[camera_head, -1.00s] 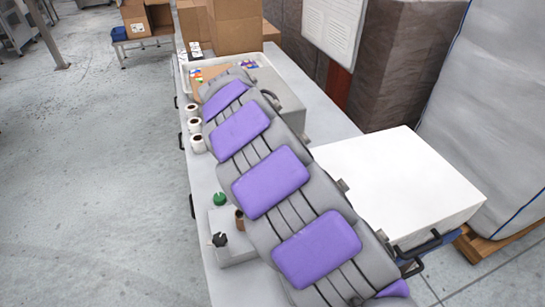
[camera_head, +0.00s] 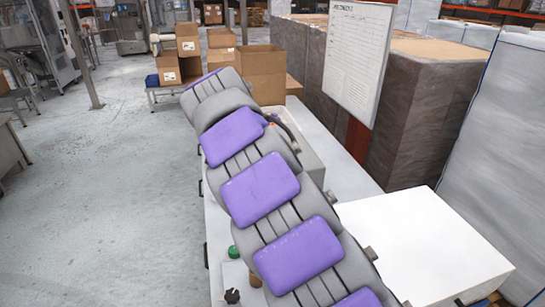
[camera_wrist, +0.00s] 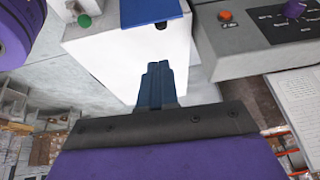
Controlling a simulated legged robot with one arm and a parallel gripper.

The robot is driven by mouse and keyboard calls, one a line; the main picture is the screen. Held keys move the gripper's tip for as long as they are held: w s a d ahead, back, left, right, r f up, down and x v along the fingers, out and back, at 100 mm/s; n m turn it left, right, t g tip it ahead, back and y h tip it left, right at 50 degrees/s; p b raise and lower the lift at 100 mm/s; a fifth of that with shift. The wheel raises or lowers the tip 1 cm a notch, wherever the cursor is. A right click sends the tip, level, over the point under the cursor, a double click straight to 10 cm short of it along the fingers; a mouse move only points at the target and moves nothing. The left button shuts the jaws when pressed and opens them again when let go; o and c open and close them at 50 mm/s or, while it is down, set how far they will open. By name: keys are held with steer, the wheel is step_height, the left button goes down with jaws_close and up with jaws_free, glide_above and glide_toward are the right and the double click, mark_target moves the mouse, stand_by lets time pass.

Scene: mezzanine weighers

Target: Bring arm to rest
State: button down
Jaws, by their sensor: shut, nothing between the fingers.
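My arm, grey with purple pads, reaches from the bottom of the head view up over the bench (camera_head: 216,225). Its far end shows no fingers in that view. In the wrist view my gripper (camera_wrist: 157,68) has its two blue fingers together, with nothing between them. Behind the fingers is a white box-shaped housing (camera_wrist: 112,75) with a blue panel (camera_wrist: 150,10) on it. I cannot tell the distance between the fingers and the housing; no contact is visible.
A large white box (camera_head: 425,245) stands right of my arm. A green knob (camera_head: 233,251) and a black knob (camera_head: 232,296) are left of it. Cardboard boxes (camera_head: 262,72), a whiteboard (camera_head: 357,60) and wrapped stacks (camera_head: 425,110) stand beyond. The floor (camera_head: 110,200) at left is open.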

steer(key=s+d+f+n+g+y+b, duration=0.15)
steer(key=s+d+n, duration=0.35)
steer(key=s+d, duration=1.1)
steer(key=s+f+n+g+y+b, duration=0.1)
steer(key=s+f+n, duration=0.3)
steer(key=s+f, duration=0.3)
steer(key=s+f+n+g+y+b, duration=0.1)
steer(key=s+f+n, duration=0.4)
steer(key=s, duration=1)
step_height(320, 180, down, 2)
steer(key=shift+d+f+n+y, duration=0.1)
steer(key=shift+d+n+y, duration=0.2)
steer(key=shift+d+y, duration=0.15)
steer(key=shift+a, duration=0.2)
